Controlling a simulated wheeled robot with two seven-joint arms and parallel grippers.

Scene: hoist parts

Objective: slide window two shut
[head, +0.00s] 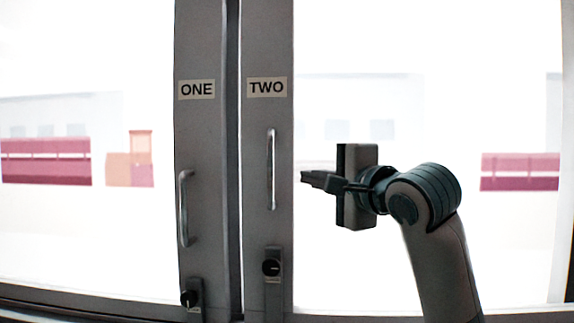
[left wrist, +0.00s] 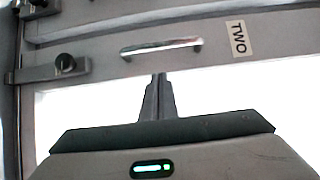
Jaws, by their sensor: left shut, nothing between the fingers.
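Window two's grey upright frame (head: 254,215) carries a TWO label (head: 267,87), a vertical bar handle (head: 271,170) and a black-knobbed latch (head: 271,267). Window one's grey frame (head: 205,140) stands just left of it, with a narrow dark strip between them. My left gripper (head: 306,179) is shut and empty, right of window two's handle and apart from it. In the left wrist view its fingertips (left wrist: 158,77) point at the frame's edge beside the handle (left wrist: 161,48). Whether they touch the frame I cannot tell. My right gripper is out of view.
Window one has its own ONE label (head: 197,90), handle (head: 184,208) and latch (head: 190,298). A sill runs along the bottom. Beyond the glass are pink benches (head: 520,171) and an orange block (head: 128,165). The space before window two's handle is clear.

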